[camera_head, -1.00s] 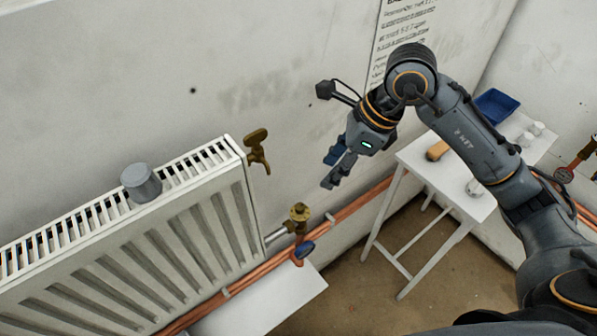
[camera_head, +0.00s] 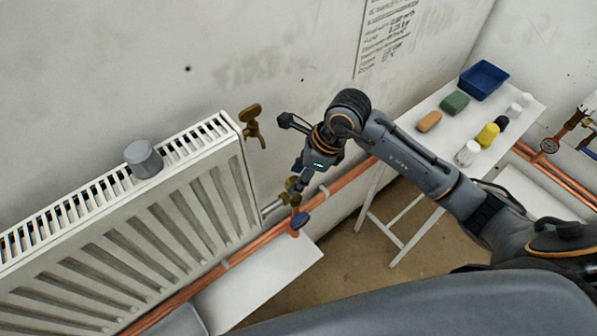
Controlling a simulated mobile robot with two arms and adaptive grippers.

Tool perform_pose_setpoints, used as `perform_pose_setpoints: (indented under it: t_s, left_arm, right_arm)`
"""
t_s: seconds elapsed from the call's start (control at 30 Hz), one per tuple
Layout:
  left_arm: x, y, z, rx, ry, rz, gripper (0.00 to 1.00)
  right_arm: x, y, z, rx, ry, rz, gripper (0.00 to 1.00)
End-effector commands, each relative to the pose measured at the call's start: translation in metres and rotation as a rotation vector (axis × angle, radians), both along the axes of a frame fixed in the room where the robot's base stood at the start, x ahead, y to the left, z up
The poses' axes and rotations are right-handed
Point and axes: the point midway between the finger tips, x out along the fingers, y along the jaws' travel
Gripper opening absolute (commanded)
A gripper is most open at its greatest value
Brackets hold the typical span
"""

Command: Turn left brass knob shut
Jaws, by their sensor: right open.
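The left brass knob (camera_head: 291,197) sits on the valve at the radiator's lower right corner, beside the copper pipes. It is partly covered by my right gripper (camera_head: 299,184). My right gripper is open, pointing down, with its fingers at the knob. Whether the fingers touch the knob or stand around it I cannot tell. My left gripper is not in view.
A white radiator (camera_head: 243,190) with a grey cup (camera_head: 143,158) on top fills the left. A blue-handled valve (camera_head: 300,221) is just below the knob. A white table (camera_head: 450,150) with several items stands right.

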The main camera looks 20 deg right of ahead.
Motion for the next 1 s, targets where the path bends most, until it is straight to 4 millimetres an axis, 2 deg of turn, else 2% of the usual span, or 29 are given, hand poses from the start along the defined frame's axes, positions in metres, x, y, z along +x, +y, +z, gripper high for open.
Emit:
perform_pose_setpoints:
  t_s: [0.23, 0.43, 0.77, 1.0]
  left_arm:
    - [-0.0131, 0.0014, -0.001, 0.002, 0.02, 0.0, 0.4]
    - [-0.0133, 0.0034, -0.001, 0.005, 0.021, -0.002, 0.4]
    - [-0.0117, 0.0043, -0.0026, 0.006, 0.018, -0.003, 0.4]
    - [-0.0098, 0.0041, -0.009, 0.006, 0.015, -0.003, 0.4]
  right_arm:
    - [0.0, 0.0003, -0.0006, 0.0, 0.0, 0.0, 0.42]
    - [0.0, 0.0001, -0.0005, 0.0, 0.0, 0.0, 0.01]
    - [-0.0001, 0.0001, -0.0009, -0.001, 0.0, -0.022, 0.0]
    - [-0.0013, 0.0004, -0.0021, -0.003, -0.001, -0.131, 0.0]
